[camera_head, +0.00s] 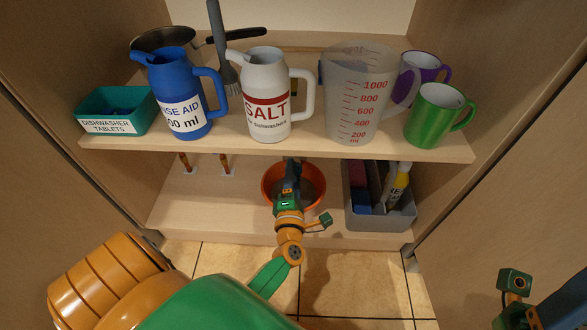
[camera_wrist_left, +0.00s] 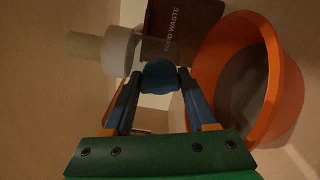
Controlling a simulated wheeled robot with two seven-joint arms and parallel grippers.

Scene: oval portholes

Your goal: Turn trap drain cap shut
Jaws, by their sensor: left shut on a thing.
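In the left wrist view the blue trap drain cap (camera_wrist_left: 160,78) sits between the fingertips of my left gripper (camera_wrist_left: 159,72), which is shut on it. The pale trap body (camera_wrist_left: 104,51) is just behind and left of the cap. In the head view my left gripper (camera_head: 291,166) reaches under the shelf above the orange bowl. The shelf hides the cap and trap there. How far the cap is turned cannot be told. Only part of my right arm shows at the lower right edge; its fingertips are out of view.
An orange bowl (camera_head: 268,196) stands below my gripper, close on the right in the wrist view. A dark box labelled "waste" (camera_wrist_left: 184,25) is behind the cap. A grey caddy (camera_head: 376,223) stands right. Jugs and mugs, including a salt jug (camera_head: 265,85), crowd the shelf (camera_head: 230,146).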

